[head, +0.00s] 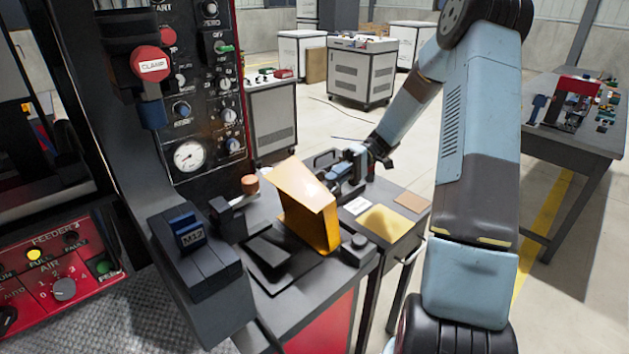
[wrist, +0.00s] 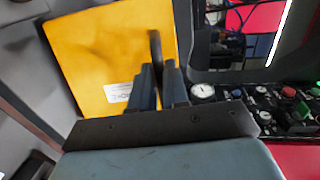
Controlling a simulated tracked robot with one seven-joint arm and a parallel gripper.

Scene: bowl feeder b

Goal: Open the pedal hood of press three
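The yellow pedal hood (head: 308,205) stands tilted up on the dark bench beside the press, with a flat dark pedal plate (head: 268,249) uncovered in front of it. In the wrist view the hood's broad yellow face (wrist: 105,50), with a small white label, fills the upper left. The bar looks like the hood's handle. How it joins the hood is hidden.
The press's control panel (head: 205,90) with knobs and a gauge rises behind left. A side table (head: 408,229) is at right. Open floor lies beyond.

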